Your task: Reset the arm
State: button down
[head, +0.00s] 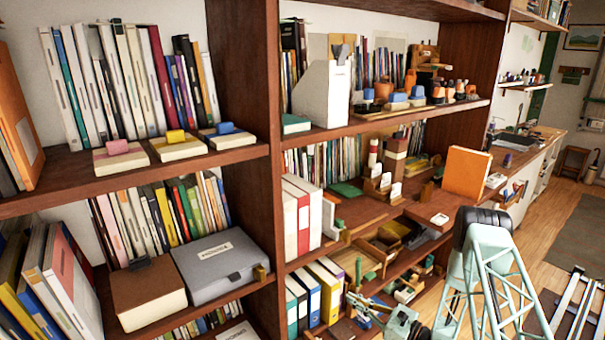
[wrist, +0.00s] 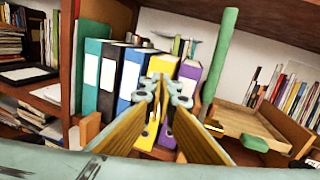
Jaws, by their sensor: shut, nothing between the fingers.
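My gripper (head: 362,303) is low in the head view, in front of the lower shelf of the middle bay. My mint-green arm (head: 485,265) reaches down to it from the right. In the wrist view my gripper (wrist: 166,90) has its two fingers together and nothing between them. Behind the fingers stand a blue binder (wrist: 130,78), a yellow binder (wrist: 157,70) and a purple binder (wrist: 185,85). The fingers hide part of the yellow binder. I cannot tell whether they touch it.
A green upright rod (wrist: 221,50) stands right of the fingers, near a wooden tray (wrist: 240,122) and a green block (wrist: 255,144). Open floor (head: 545,215) lies at the right of the head view.

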jog(key=s+a+r+n+g, duration=0.3)
jog(key=s+a+r, duration=0.1)
jog(key=r, duration=0.7)
jog(key=s+a+r+n+g+y, duration=0.1)
jog(key=s+a+r+n+g, duration=0.3)
jog(key=r, duration=0.6)
jog(key=s+a+r+n+g, duration=0.3)
jog(key=s+a+r, duration=0.1)
jog(key=r, duration=0.7)
jog(key=s+a+r+n+g+h, duration=0.2)
jog(key=s+r+n+g, duration=0.15)
jog(key=s+r, duration=0.55)
jog(key=s+d+r+n+t+h, duration=0.1)
jog(key=s+d+r+n+h, duration=0.2)
jog(key=s, duration=0.7)
jog(key=s+d+r+n+h, duration=0.25)
jog(key=s+r, duration=0.35)
jog(key=s, duration=0.3)
jog(key=s+d+r+n+t+h, duration=0.1)
jog(key=s+r+n+h, duration=0.25)
jog(key=s, duration=0.65)
jog(key=s+d+r+n+t+h, duration=0.2)
jog(key=s+d+r+t+h, duration=0.1)
jog(key=s+d, duration=0.6)
jog(key=shift+s+r+t+h, duration=0.35)
jog(key=shift+s+t+h, duration=0.05)
jog(key=shift+s+t, duration=0.05)
